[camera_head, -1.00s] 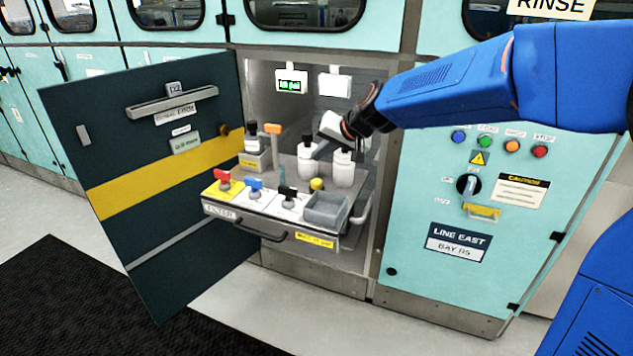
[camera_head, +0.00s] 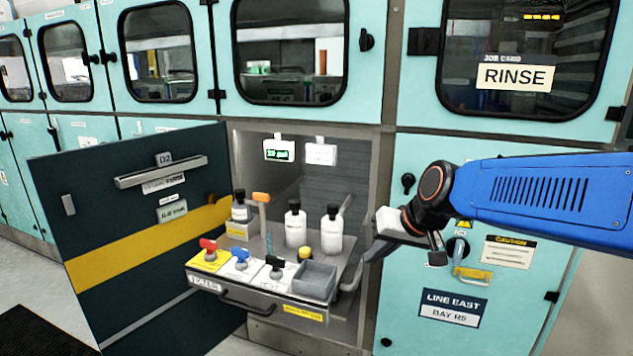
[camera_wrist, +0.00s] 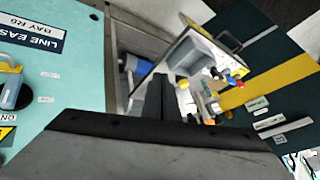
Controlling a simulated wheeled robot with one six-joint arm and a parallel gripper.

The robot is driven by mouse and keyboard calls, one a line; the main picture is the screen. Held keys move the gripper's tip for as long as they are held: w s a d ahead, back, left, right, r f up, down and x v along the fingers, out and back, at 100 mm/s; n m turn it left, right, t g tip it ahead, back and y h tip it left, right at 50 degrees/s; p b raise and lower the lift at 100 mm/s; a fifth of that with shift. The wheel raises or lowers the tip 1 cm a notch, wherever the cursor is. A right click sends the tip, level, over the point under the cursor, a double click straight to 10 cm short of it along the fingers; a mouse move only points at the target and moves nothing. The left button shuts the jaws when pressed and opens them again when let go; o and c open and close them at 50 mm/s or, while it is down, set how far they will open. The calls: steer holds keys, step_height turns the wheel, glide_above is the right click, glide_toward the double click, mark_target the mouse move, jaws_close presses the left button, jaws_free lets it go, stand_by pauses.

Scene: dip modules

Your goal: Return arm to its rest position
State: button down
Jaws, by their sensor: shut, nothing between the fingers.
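My gripper (camera_head: 378,250) is at the end of my blue arm in the head view, just right of the pulled-out drawer and in front of the right cabinet edge. Its dark fingers (camera_wrist: 158,98) are together in the wrist view, with nothing held. The drawer (camera_head: 255,303) stands out of the open bay, with red, blue and black knobbed valves along its front. Two white bottles (camera_head: 331,232) with black caps stand upright on it, apart from my gripper. No marker for the rest position shows.
A dark door (camera_head: 110,240) with a yellow stripe stands open at left. A grey bin (camera_head: 314,281) sits at the drawer's front right. Floor shows at lower left.

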steer(key=s+d+f+h, duration=0.2)
steer(key=s+d+f, duration=0.2)
steer(key=s+d, duration=0.4)
steer(key=s+d+f+g+h, duration=0.1)
steer(key=s+d+f, duration=0.3)
steer(key=s, duration=1)
steer(key=d+h, duration=0.1)
steer(key=d, duration=0.2)
steer(key=shift+s+d+m, duration=0.35)
steer(key=shift+d+m, duration=0.05)
steer(key=shift+r, duration=0.1)
stand_by(3.2)
steer(key=w+a+r+n+t+h, duration=0.1)
steer(key=w+a+r, duration=0.2)
steer(key=w, duration=0.5)
steer(key=w+a+r+n, duration=0.1)
steer(key=w+a+r, duration=0.2)
steer(key=w, duration=0.4)
steer(key=w+a+r+n+t+h, duration=0.1)
steer(key=w+a+r+n, duration=0.2)
steer(key=w, duration=0.5)
steer(key=w+a+r+n+t, duration=0.1)
steer(key=w+a, duration=0.6)
steer(key=a, duration=0.5)
steer(key=w+a+r+n+t, duration=0.1)
steer(key=w+a, duration=0.7)
steer(key=a, duration=0.3)
steer(key=shift+w+a+y, duration=0.25)
steer(key=shift+a+y, duration=0.05)
steer(key=shift+a, duration=0.05)
